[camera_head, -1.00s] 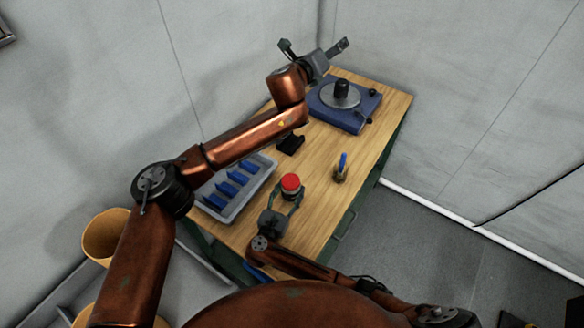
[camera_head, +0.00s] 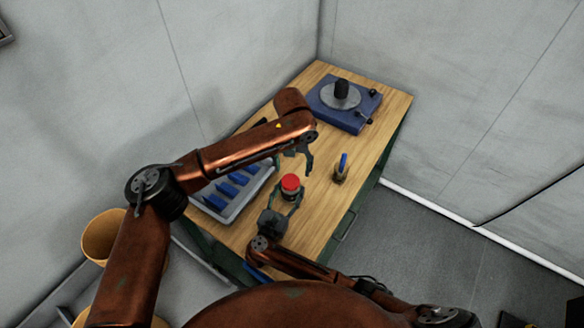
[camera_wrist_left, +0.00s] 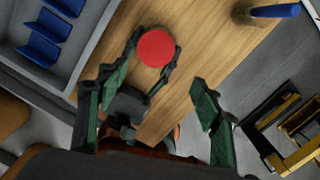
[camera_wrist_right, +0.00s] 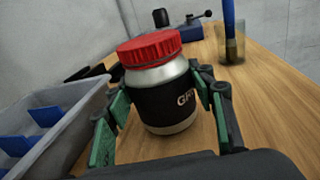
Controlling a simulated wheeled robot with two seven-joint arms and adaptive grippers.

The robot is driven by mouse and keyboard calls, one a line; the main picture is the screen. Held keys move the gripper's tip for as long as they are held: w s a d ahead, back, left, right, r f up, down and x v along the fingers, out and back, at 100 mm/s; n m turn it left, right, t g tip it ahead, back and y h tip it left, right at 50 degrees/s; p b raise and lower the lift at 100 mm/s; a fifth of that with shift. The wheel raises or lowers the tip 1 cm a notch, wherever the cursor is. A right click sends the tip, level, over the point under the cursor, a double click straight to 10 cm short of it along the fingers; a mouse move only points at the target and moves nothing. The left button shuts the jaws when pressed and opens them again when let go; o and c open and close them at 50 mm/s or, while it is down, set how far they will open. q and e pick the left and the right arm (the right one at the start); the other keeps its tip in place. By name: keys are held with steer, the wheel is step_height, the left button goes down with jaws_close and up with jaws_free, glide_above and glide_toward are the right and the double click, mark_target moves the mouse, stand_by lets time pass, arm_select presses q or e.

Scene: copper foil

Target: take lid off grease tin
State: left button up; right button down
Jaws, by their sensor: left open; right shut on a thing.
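The grease tin (camera_wrist_right: 168,100) stands upright on the bench, a pale metal jar with a black label reading "GR" and a ribbed red lid (camera_wrist_right: 148,47) on top. The lid also shows in the head view (camera_head: 290,182) and the left wrist view (camera_wrist_left: 156,47). My right gripper (camera_head: 287,198) is shut on the tin's body, one finger on each side, below the lid. My left gripper (camera_head: 300,160) is open and empty above the bench, beyond and above the tin, fingers pointing down. In the left wrist view the lid lies ahead, between its spread fingers.
A grey tray (camera_head: 236,212) with blue dividers stands left of the tin. A small cup with a blue-handled brush (camera_head: 342,165) stands to the right. A blue turntable unit (camera_head: 345,115) is at the far end. Bare wood (camera_head: 325,205) lies right of the tin.

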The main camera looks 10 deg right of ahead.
mark_target(295, 184)
arm_select(q)
steer(key=shift+s+a+f, duration=0.2)
steer(key=shift+s+f, duration=0.1)
steer(key=shift+f, duration=0.3)
steer(key=shift+w+d+f, duration=0.1)
steer(key=shift+f, duration=1.65)
steer(key=shift+w+f, duration=0.1)
steer(key=shift+f, duration=1.6)
steer(key=shift+c, duration=0.6)
jaws_close()
steer(key=n, duration=0.3)
steer(key=shift+d+n, duration=0.35)
steer(key=shift+n, duration=0.05)
steer(key=n, duration=0.3)
steer(key=shift+w+d+n, duration=0.25)
steer(key=shift+d+n, duration=0.05)
steer(key=shift+d, duration=0.05)
steer(key=shift+a, duration=0.1)
